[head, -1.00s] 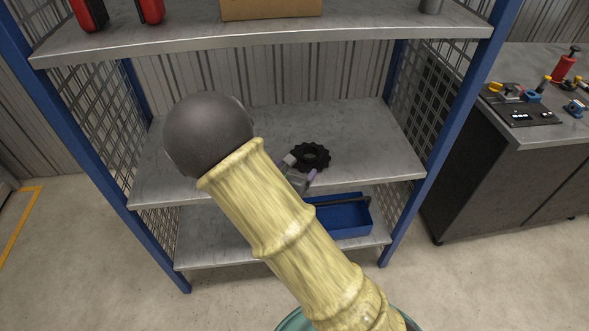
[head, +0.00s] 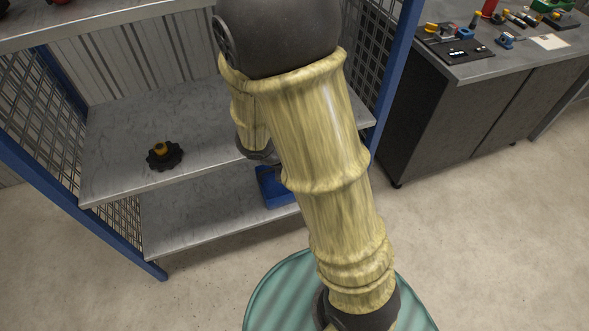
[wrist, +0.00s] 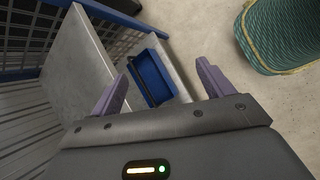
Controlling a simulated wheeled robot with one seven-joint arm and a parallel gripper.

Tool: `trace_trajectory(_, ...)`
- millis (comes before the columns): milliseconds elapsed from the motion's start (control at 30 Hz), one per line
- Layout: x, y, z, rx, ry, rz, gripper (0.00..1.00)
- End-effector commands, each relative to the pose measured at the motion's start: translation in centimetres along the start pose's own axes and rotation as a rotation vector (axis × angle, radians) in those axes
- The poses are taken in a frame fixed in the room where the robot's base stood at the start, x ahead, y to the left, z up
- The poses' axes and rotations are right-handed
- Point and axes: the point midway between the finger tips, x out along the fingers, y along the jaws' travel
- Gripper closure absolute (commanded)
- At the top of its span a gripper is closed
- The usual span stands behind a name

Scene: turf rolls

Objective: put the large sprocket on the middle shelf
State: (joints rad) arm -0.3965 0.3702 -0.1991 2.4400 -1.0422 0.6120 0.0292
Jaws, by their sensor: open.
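A black toothed wheel with an orange-yellow piece at its centre (head: 164,156) lies on the left part of the middle shelf (head: 120,125) in the head view. I cannot tell whether it is the large sprocket seen a second ago; that one's spot, right of the shelf's middle, is now behind my arm. In the wrist view my gripper (wrist: 161,88) is open, with nothing between its purple fingers. It points down past a grey shelf board (wrist: 82,75) towards a blue bin. No sprocket shows in the wrist view. My arm hides the gripper in the head view.
The blue bin (head: 273,188) stands on the lower shelf (head: 190,222), partly behind my arm; it also shows in the wrist view (wrist: 152,77). Blue posts and mesh sides frame the rack. A dark workbench (head: 470,110) with small items stands right. Floor between is clear.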

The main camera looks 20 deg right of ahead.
Motion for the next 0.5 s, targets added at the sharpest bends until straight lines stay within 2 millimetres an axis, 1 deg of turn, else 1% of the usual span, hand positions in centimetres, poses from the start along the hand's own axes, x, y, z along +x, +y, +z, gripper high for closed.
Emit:
trace_trajectory(33, -0.4, -0.7, 0.5, 0.099, 0.035, -0.05, 0.2)
trace_trajectory(100, -1.0, -1.8, 0.8, 0.238, 0.085, -0.12, 0.2)
trace_trajectory(233, -2.5, -3.2, 0.9, 0.498, 0.18, -0.236, 0.2)
trace_trajectory(333, -3.8, -3.7, 0.9, 0.701, 0.254, -0.314, 0.2)
trace_trajectory(500, -6.0, -3.6, 0.8, 1.015, 0.368, -0.413, 0.2)
